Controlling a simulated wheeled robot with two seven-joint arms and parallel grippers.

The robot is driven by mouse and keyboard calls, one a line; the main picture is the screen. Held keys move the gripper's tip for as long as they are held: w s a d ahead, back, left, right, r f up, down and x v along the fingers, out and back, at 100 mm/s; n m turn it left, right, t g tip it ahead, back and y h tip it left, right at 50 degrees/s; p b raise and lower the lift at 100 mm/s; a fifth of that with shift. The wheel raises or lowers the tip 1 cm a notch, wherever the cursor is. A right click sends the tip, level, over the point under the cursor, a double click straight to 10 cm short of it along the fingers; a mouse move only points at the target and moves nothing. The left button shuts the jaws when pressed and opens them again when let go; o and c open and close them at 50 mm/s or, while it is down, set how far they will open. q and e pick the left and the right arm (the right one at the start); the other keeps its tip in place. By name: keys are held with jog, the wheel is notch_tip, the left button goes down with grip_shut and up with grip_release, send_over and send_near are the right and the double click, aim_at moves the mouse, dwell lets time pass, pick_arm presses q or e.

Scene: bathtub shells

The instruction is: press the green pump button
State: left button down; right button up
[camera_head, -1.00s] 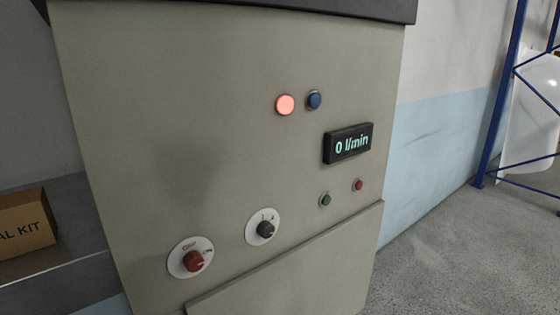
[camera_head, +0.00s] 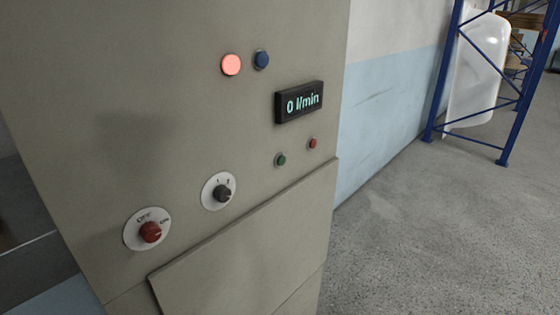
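The green pump button (camera_head: 280,160) is a small round button on the front panel of a beige control cabinet (camera_head: 180,100). It sits below the display (camera_head: 298,102), which reads "0 l/min", and to the left of a small red button (camera_head: 312,143). Neither of my grippers is in view, and nothing touches the button.
A lit red lamp (camera_head: 231,65) and a blue button (camera_head: 261,60) are above. A black selector knob (camera_head: 222,193) and a red OFF/ON knob (camera_head: 150,232) are lower left. A blue rack (camera_head: 440,80) with a white shell (camera_head: 477,70) stands right. Grey floor (camera_head: 430,220) right of the cabinet is clear.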

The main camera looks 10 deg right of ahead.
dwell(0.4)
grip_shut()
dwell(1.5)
